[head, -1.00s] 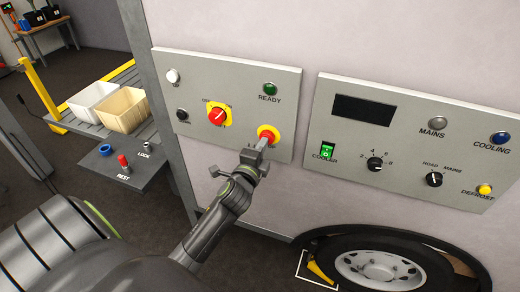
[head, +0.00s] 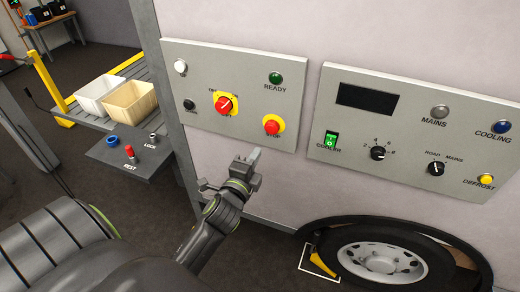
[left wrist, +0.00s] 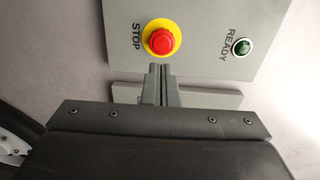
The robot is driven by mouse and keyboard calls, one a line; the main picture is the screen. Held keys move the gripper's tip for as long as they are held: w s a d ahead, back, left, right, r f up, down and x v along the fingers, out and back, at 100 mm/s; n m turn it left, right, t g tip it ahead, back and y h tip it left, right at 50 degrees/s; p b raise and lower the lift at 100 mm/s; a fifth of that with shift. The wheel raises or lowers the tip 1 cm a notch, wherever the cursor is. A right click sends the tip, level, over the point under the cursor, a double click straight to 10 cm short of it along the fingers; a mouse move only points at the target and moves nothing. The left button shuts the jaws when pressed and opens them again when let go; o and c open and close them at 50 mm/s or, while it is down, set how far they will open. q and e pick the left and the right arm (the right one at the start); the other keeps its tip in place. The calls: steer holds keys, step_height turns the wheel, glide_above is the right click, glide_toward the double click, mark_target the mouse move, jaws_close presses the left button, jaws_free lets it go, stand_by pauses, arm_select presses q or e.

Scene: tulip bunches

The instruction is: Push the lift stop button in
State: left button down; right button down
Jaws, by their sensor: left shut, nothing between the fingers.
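The lift stop button (head: 271,126) is a red mushroom head on a yellow round plate, at the lower right of the left grey panel (head: 215,70). It also shows in the left wrist view (left wrist: 161,41), with the word STOP beside it. My left gripper (head: 254,156) is shut and empty. It is below and a little left of the button in the head view, apart from it. In the left wrist view its closed fingertips (left wrist: 161,68) point toward the button's lower edge. How far the button sits in cannot be told. My right gripper is not in view.
The left panel also holds a red rotary switch on yellow (head: 224,105), a green READY lamp (head: 275,78) and a black knob (head: 189,104). A second panel (head: 405,125) stands to the right. A wheel (head: 382,258) is below. A small shelf (head: 135,152) juts out at left.

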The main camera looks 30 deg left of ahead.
arm_select(q)
steer(key=v, duration=0.4)
steer(key=shift+s+d+r, duration=0.15)
steer(key=shift+s, duration=0.2)
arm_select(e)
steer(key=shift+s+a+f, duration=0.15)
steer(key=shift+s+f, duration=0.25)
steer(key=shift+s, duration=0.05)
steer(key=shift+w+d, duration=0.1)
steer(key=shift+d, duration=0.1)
